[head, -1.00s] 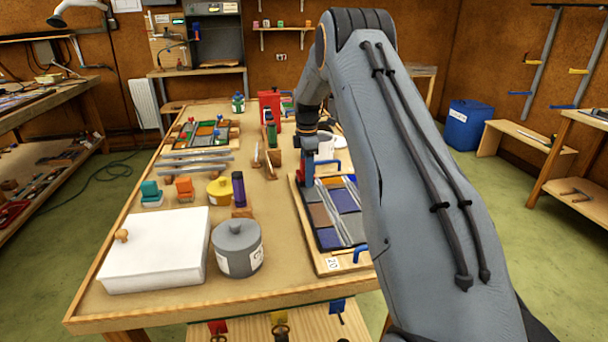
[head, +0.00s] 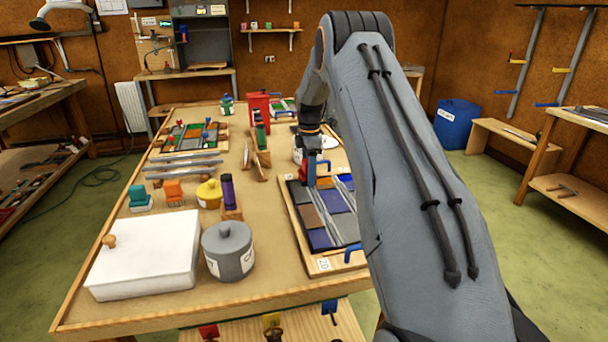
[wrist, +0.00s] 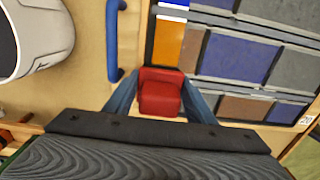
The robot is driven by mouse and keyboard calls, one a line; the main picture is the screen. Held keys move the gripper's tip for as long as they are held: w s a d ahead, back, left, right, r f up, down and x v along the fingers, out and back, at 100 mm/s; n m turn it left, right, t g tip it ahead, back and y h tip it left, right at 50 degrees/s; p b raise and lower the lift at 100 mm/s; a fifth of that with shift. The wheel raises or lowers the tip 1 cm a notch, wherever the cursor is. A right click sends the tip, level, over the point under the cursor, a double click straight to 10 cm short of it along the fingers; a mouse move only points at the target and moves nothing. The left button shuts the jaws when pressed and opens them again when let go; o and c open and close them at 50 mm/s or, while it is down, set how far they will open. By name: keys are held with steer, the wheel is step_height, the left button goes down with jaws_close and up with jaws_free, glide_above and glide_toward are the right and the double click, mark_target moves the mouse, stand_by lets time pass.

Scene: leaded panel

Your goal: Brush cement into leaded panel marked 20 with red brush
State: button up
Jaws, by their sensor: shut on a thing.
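The leaded panel (head: 318,236) marked 20 lies on a wooden board at the right of the table, its 20 label (head: 323,264) at the near edge. Its panes are purple-blue, brown, grey and orange, split by grey lead lines. My gripper (head: 308,172) is over the far part of the panel, shut on the red brush (wrist: 160,92). The wrist view shows the brush between my blue fingers, over the panel's edge near an orange pane (wrist: 167,43). The bristles are hidden, so I cannot tell whether they touch the glass. My arm hides the panel's right side.
A blue handle (wrist: 115,40) stands beside the panel. Left of it are a grey lidded pot (head: 228,250), a white lidded box (head: 145,256), a purple-topped block (head: 229,195), and teal (head: 139,197) and orange (head: 173,190) brushes. A white container (wrist: 30,35) is near my gripper.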

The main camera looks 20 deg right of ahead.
mark_target(343, 177)
steer(key=shift+d, duration=0.3)
steer(key=shift+s+d, duration=0.1)
steer(key=shift+d, duration=0.05)
steer(key=shift+s+d, duration=0.15)
steer(key=shift+d, duration=0.55)
steer(key=shift+s+d, duration=0.15)
steer(key=shift+d, duration=0.5)
steer(key=shift+d, duration=0.1)
steer(key=shift+s+d+b, duration=0.15)
steer(key=shift+d, duration=0.6)
steer(key=shift+s+d+b, duration=0.1)
steer(key=shift+d+b, duration=0.05)
steer(key=shift+d, duration=0.55)
steer(key=shift+s+d, duration=0.15)
steer(key=shift+d, duration=0.6)
steer(key=shift+s+d, duration=0.15)
steer(key=shift+d, duration=0.55)
steer(key=shift+s+d+b, duration=0.15)
steer(key=shift+d+b, duration=0.1)
steer(key=shift+d, duration=0.5)
steer(key=shift+s+d+b, duration=0.15)
steer(key=shift+d+b, duration=0.05)
steer(key=shift+d, duration=0.5)
